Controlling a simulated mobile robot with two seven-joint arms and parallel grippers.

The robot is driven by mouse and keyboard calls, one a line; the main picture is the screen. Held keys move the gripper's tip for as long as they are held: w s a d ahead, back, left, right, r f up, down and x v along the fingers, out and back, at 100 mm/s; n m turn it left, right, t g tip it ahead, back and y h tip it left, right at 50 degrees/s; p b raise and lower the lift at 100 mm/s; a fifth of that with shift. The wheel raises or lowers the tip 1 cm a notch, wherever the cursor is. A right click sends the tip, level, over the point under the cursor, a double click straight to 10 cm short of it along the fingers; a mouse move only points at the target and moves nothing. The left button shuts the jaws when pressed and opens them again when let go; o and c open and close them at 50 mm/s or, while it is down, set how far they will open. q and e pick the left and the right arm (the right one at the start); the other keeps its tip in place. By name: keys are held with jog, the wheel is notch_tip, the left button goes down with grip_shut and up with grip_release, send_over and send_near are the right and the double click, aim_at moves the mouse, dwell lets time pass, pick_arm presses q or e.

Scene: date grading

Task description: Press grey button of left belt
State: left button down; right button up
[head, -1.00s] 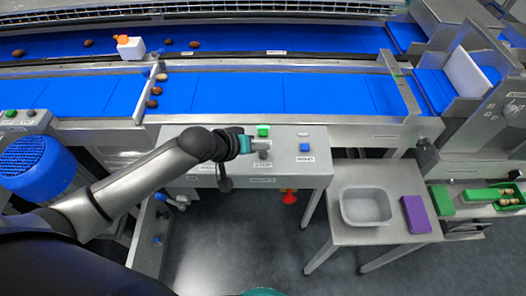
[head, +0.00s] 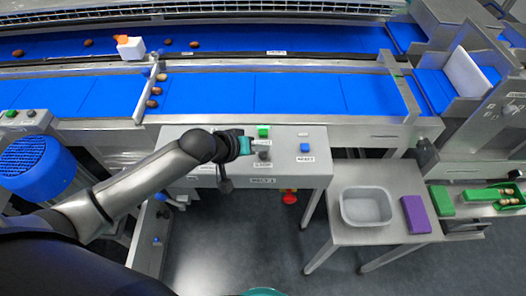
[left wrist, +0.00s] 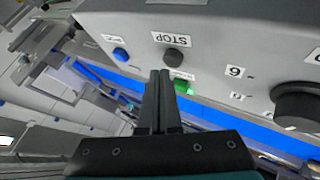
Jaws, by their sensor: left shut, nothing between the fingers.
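The grey button (head: 264,155) is on the front control box, in front of the green button (head: 263,132) and left of the blue button (head: 305,147). In the left wrist view the grey button (left wrist: 173,55) sits beside a STOP label, with the green button (left wrist: 181,87) and the blue button (left wrist: 120,54) near it. My left gripper (head: 249,145) is shut and empty, just left of the grey button. In the left wrist view its fingertips (left wrist: 160,74) appear just short of the grey button; I cannot see contact. My right gripper is not in view.
The control box (head: 225,177) has a red knob (head: 290,196) below its front. Behind it runs a blue belt (head: 220,95) with several dates along a slanted bar. A side table (head: 350,232) holds a grey tub (head: 343,213) and a purple block (head: 415,214).

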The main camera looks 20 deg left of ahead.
aim_at(260, 156)
pick_arm(q)
jog(key=shift+f, duration=0.65)
dwell(0.6)
dwell(0.3)
jog(key=shift+r+p, duration=0.9)
jog(key=shift+p, duration=0.15)
notch_tip(260, 156, up, 5)
jog(key=p, duration=0.6)
jog(key=shift+r, duration=0.1)
